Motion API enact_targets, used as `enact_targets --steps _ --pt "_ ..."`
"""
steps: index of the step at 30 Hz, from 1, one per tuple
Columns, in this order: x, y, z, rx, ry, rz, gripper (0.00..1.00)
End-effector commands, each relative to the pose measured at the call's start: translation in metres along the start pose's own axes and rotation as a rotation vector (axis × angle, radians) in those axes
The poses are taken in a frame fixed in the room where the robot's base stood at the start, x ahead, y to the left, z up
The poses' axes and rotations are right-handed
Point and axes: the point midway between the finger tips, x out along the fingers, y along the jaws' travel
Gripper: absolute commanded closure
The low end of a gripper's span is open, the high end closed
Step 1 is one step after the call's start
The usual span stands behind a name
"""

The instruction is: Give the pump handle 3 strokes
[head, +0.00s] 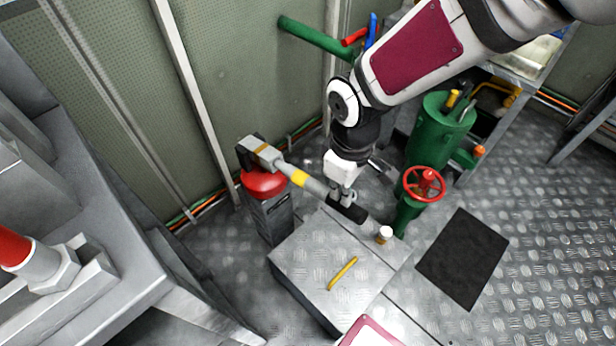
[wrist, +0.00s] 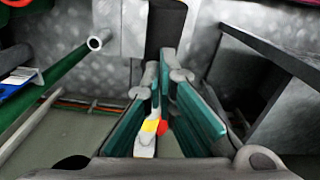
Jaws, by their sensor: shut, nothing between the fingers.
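The pump (head: 270,205) is a dark grey post with a red cap, standing by the left wall. Its handle (head: 312,187) is a grey lever with a yellow band and a black grip, reaching right from the pump top. My gripper (head: 345,196) is over the black grip end in the head view, pointing down; it appears shut and empty. In the wrist view the fingertips (wrist: 166,74) are close together, with the black grip (wrist: 166,25) just past them. The yellow band (wrist: 150,126) shows between the fingers. Whether the fingers touch the grip is unclear.
A metal-topped box (head: 310,265) with a yellow stick (head: 342,273) and a small white-capped item (head: 385,234) is below the handle. A red valve wheel (head: 424,184) and green tank (head: 440,130) stand to the right. A dark mat (head: 463,258) lies on the floor.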

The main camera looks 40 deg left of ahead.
Motion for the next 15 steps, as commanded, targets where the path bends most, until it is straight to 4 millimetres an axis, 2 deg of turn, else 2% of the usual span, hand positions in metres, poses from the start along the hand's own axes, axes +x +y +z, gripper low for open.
enact_targets --steps 15 --pt "-0.038 0.001 -0.003 0.0 0.001 0.001 1.0"
